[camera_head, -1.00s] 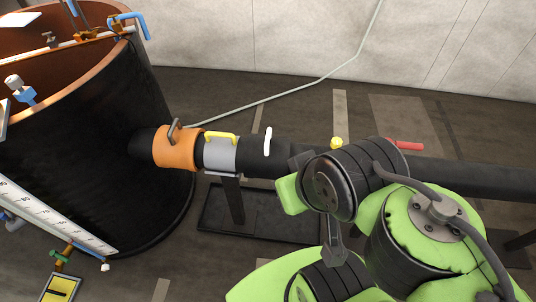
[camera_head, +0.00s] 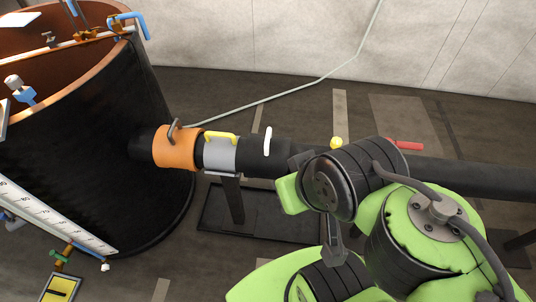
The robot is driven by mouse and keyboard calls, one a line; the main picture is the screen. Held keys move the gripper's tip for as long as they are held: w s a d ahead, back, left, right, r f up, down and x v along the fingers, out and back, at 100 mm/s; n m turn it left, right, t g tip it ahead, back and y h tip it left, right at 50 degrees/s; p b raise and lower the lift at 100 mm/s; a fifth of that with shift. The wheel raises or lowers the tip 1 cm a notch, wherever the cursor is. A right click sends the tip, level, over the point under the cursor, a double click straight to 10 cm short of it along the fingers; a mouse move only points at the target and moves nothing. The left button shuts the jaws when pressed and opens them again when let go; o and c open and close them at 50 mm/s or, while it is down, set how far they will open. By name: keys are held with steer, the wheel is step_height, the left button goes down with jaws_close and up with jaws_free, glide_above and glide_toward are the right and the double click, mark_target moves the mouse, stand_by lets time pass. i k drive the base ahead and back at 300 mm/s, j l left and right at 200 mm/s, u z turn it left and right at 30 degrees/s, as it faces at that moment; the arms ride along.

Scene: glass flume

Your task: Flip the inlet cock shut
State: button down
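A black horizontal pipe (camera_head: 470,178) runs from the dark round tank to the right edge, passing behind my green and black arm. Several handles stand along it: a grey lever on an orange collar (camera_head: 176,150), a yellow handle (camera_head: 221,137) on a grey section, a white upright lever (camera_head: 267,141), a yellow knob (camera_head: 337,143) and a red handle (camera_head: 407,146) lying roughly level, partly behind my arm. I cannot tell which of these is the inlet cock. My arm covers part of the pipe, and my gripper does not show.
The tank (camera_head: 90,150) with a copper-coloured inside fills the left, with blue taps and a white scale on it. A dark stand (camera_head: 235,200) holds the pipe over the floor. A pale hose (camera_head: 270,93) lies toward the back wall. The floor behind the pipe is mostly clear.

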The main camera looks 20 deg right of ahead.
mark_target(404, 145)
steer(key=z, duration=1.95)
steer(key=i+u, duration=0.2)
steer(key=u, duration=0.25)
steer(key=i+u, duration=0.2)
steer(key=u, duration=0.25)
steer(key=i+u, duration=0.2)
steer(key=u, duration=0.25)
steer(key=i+l+u, duration=0.15)
steer(key=u, duration=0.35)
